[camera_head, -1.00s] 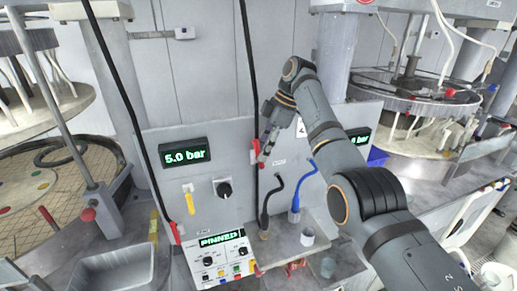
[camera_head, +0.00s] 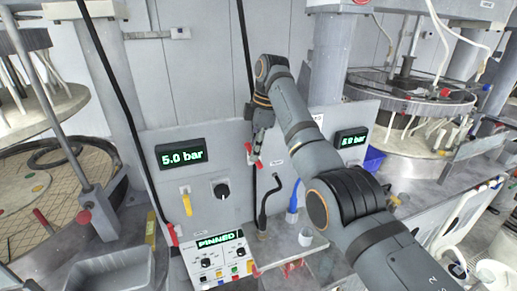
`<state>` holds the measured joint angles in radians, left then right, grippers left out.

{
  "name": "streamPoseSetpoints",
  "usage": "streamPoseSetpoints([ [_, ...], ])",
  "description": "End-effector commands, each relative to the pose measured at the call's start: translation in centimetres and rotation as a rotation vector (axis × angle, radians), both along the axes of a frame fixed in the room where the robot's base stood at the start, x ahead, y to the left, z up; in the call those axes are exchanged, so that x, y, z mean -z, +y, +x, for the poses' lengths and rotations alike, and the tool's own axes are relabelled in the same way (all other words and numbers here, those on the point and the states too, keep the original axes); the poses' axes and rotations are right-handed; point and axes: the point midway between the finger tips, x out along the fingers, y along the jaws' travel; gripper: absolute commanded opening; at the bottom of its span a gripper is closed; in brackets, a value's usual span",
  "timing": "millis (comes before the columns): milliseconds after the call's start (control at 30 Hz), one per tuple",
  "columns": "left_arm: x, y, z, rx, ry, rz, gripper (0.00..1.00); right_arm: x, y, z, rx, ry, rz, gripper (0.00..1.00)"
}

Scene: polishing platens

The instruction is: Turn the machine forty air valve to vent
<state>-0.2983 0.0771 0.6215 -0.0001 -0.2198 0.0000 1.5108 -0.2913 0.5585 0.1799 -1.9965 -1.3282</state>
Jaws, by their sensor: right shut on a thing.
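My right gripper (camera_head: 257,151) is in front of the grey panel (camera_head: 215,145), right of the left display. It is shut on a small red-and-white piece (camera_head: 254,163), probably a valve handle; the fingers and arm partly hide it. The left pressure display (camera_head: 183,156) reads 5.0 bar. Below it are a yellow lever (camera_head: 187,204), pointing down, and a black knob (camera_head: 221,190). The machine number cannot be read. My left gripper is not in view.
A control box (camera_head: 218,261) reading PINNED stands below the panel. A black hose (camera_head: 262,212), a blue-ended hose (camera_head: 293,202) and a small cup (camera_head: 305,237) are near my forearm. A grey basin (camera_head: 107,272) is lower left. Polishing machines stand on both sides.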

Motion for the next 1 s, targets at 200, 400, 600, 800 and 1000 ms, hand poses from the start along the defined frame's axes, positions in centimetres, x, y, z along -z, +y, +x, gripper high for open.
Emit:
streamPoseSetpoints([
  [200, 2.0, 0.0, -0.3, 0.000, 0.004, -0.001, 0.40, 0.5, 1.3, -0.3, 0.005, -0.085, -0.227, 0.00],
  [400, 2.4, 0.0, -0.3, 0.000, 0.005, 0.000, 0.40, 0.1, 1.4, -0.3, 0.008, -0.102, -0.276, 0.00],
  [600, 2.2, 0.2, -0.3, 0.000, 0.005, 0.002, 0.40, 0.0, 1.3, -0.3, 0.008, -0.102, -0.275, 0.00],
  [800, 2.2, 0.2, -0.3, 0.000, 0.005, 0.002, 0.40, 0.1, 1.4, -0.3, 0.006, -0.099, -0.275, 0.37],
  [1000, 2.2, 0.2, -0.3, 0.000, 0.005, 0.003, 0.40, 0.3, 1.4, -0.4, 0.004, -0.095, -0.275, 0.38],
])
